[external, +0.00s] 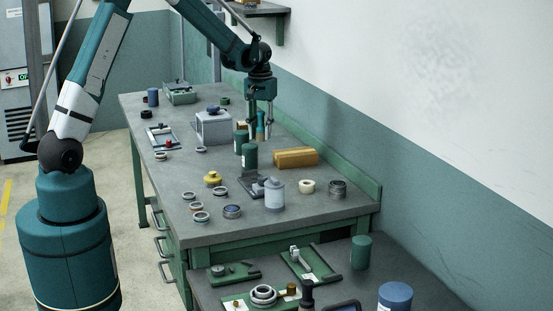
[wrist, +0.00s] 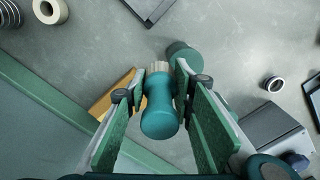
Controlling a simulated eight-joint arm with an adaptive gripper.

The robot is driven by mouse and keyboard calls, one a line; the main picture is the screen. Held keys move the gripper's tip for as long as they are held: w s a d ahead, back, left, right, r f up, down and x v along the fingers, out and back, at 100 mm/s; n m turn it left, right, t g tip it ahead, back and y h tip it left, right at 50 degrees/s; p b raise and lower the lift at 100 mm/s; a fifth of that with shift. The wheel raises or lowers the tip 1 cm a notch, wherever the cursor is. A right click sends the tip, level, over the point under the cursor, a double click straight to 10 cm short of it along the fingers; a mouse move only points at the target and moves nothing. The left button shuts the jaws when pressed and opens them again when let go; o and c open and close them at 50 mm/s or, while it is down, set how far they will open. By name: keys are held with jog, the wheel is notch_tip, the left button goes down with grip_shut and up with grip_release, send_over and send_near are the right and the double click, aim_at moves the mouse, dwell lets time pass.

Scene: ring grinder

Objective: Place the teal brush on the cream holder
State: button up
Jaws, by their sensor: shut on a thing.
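My gripper (external: 260,126) is over the far half of the workbench, near the wall, with its fingers pointing down. In the wrist view its two green finger pads are shut on the teal brush (wrist: 158,115), whose rounded handle points toward the camera and whose pale bristles (wrist: 157,68) point away. The brush also shows between the fingers in the external view (external: 260,121). The cream holder (external: 307,187) is a small round ring on the bench, right of the grey canister and apart from my gripper. It also shows at the top left of the wrist view (wrist: 50,10).
Green cylinders (external: 250,157) stand just in front of my gripper. A tan block (external: 296,158) lies between the gripper and the holder. A grey box (external: 213,128) is to the left, and a grey canister (external: 274,193) stands left of the holder. A dark ringed part (external: 338,188) is right of it.

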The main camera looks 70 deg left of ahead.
jog(key=w+d+m, duration=0.3)
jog(key=w+d, duration=0.1)
jog(key=d, duration=0.7)
jog(key=w+d+r+m, duration=0.1)
jog(key=w+d+m, duration=0.2)
jog(key=d, duration=0.9)
jog(key=shift+w+r+m+p, duration=0.15)
jog(key=shift+w+m+p, duration=0.2)
jog(key=shift+w, duration=0.45)
jog(key=shift+d, duration=0.1)
send_over(307, 183)
jog(key=shift+f, duration=3.15)
jog(key=shift+f+p, duration=0.3)
jog(key=shift+f, duration=1.55)
jog(key=shift+f, duration=0.2)
jog(key=o, duration=1)
